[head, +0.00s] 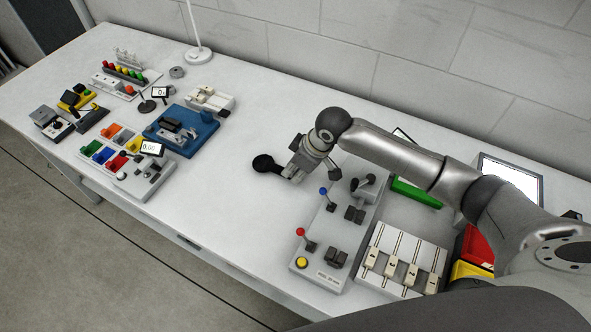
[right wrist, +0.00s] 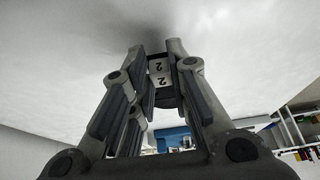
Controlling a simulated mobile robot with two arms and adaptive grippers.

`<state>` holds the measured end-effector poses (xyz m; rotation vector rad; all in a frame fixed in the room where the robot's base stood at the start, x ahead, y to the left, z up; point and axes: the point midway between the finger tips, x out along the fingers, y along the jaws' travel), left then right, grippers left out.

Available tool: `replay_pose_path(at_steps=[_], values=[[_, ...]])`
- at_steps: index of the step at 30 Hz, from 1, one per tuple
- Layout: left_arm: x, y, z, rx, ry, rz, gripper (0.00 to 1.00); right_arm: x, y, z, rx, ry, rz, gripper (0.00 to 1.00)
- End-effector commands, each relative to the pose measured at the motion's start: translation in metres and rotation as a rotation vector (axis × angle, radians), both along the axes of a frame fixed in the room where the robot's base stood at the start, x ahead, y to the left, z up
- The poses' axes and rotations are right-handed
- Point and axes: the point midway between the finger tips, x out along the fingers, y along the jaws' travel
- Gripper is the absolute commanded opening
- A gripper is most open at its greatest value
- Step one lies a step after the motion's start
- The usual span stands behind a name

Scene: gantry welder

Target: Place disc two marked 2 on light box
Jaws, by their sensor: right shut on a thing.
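My right gripper (head: 293,172) is shut on disc two, a round black disc (head: 264,163) that sticks out to the left of the fingertips, over the white table. In the right wrist view, pale labels marked 2 on disc two (right wrist: 159,73) show between the fingers of my right gripper (right wrist: 160,62). Whether the disc touches the table is hard to tell. A bright white panel in a dark frame (head: 512,177), which looks like the light box, stands at the right, partly behind my right arm. My left gripper is not in view.
A grey control panel with levers (head: 325,240) stands just below the gripper. A white slider unit (head: 405,262), a green tray (head: 416,193) and red and yellow bins (head: 474,246) are on the right. Several devices crowd the left. The middle table is clear.

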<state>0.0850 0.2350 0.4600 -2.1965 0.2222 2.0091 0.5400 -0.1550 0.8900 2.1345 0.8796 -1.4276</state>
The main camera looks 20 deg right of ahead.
Motion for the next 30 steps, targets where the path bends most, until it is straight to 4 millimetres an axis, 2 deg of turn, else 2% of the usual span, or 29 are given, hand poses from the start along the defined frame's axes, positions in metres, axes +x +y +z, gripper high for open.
replay_pose_path(at_steps=[4,15,16,20,30], values=[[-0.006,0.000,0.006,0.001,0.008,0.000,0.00,0.000,0.000,-0.011,0.000,-0.001,0.000,0.03],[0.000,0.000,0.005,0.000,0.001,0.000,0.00,0.000,0.000,-0.016,0.001,-0.001,0.000,0.03],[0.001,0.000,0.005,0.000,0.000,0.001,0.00,0.000,0.000,-0.016,0.001,-0.002,0.000,0.21],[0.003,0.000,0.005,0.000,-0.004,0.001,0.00,0.000,0.000,-0.015,0.001,-0.001,0.000,0.38],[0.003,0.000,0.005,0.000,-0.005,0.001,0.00,0.000,0.000,-0.014,0.001,-0.002,0.000,0.39]])
